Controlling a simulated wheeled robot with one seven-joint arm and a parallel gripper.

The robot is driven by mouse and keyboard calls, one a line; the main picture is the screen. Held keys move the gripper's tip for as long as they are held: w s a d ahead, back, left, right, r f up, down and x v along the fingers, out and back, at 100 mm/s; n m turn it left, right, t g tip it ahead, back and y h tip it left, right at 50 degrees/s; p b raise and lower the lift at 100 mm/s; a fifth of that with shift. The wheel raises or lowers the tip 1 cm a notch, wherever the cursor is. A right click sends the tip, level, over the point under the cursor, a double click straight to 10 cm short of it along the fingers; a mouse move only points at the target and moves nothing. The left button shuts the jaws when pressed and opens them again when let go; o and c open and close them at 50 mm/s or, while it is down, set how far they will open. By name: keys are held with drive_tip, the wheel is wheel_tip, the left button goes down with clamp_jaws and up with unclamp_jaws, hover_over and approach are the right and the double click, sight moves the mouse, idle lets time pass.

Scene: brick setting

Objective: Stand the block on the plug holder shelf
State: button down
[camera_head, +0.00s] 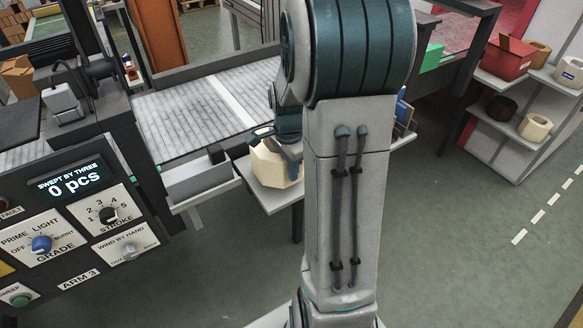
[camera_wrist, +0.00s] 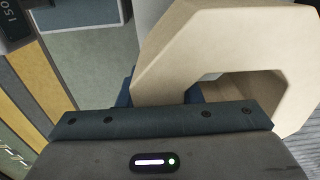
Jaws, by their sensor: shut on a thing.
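The block is cream, many-sided and has an opening through it. In the head view the block (camera_head: 268,168) is at the grey ledge beside the conveyor, partly hidden by my arm. In the wrist view the block (camera_wrist: 190,45) fills the upper right, its opening facing the camera. My gripper (camera_head: 287,150) is shut on the block's wall; in the wrist view a blue finger shows behind the block. Whether the block touches the ledge (camera_head: 278,200) cannot be told. A shelf unit (camera_head: 557,83) stands at the right; I cannot tell whether it is the plug holder shelf.
The shelf unit carries several tan and dark blocks and a red box (camera_head: 506,57). A conveyor (camera_head: 200,115) runs behind the ledge. A control panel (camera_head: 75,225) stands at the left. A green box (camera_head: 432,57) is behind my arm. Green floor (camera_head: 450,240) is clear at right.

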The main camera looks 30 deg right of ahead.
drive_tip(key=shift+w+f, duration=0.15)
drive_tip(key=shift+f, duration=1.8)
drive_tip(key=shift+f, duration=0.2)
drive_tip(key=c, duration=1)
unclamp_jaws()
